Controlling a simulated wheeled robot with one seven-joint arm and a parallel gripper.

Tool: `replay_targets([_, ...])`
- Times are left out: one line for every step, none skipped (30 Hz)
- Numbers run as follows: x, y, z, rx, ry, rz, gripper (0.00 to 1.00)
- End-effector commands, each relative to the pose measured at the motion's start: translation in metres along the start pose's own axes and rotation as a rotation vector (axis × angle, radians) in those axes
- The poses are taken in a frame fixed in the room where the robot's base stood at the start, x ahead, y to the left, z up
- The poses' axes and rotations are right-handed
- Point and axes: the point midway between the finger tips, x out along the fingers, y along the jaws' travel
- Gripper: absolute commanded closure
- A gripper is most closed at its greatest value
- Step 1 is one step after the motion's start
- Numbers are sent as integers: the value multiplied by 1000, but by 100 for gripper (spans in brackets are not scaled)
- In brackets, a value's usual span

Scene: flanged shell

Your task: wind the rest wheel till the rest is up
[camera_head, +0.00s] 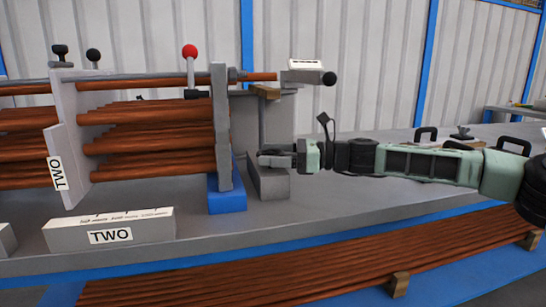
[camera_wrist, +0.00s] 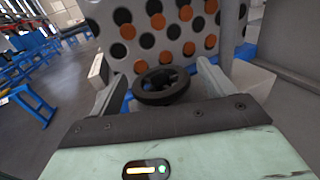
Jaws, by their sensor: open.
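A dark round handwheel (camera_wrist: 161,87) with spokes shows in the wrist view, in front of a pale plate with rows of dark holes and copper tube ends. My gripper (camera_wrist: 162,76) is open, with one finger on each side of the wheel; I cannot tell whether they touch it. In the head view my gripper (camera_head: 268,155) reaches in from the right to the end of the tube bundle, and the wheel cannot be made out there. A grey upright with a wooden top block (camera_head: 266,91) stands behind it; I cannot tell whether this is the rest.
The copper tube bundle (camera_head: 150,140) fills the left, with a grey end plate (camera_head: 220,120) on a blue foot (camera_head: 227,193). A block labelled TWO (camera_head: 110,232) sits on the grey bench. A red-knobbed lever (camera_head: 190,52) stands above.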

Motion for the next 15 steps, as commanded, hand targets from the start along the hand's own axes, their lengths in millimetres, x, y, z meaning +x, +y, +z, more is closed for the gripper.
replay_targets([1,0,0,0,0,0,19])
replay_targets([1,0,0,0,0,-1,19])
replay_targets([1,0,0,0,0,-1,19])
replay_targets([1,0,0,0,0,-1,19])
replay_targets([1,0,0,0,0,-1,19])
replay_targets([1,0,0,0,0,-1,19])
replay_targets([1,0,0,0,0,0,19])
replay_targets([1,0,0,0,0,0,19])
replay_targets([1,0,0,0,0,0,30])
replay_targets([1,0,0,0,0,0,38])
replay_targets([1,0,0,0,0,0,46])
replay_targets([1,0,0,0,0,0,57])
replay_targets([1,0,0,0,0,0,63])
replay_targets([1,0,0,0,0,0,63])
replay_targets([1,0,0,0,0,0,63])
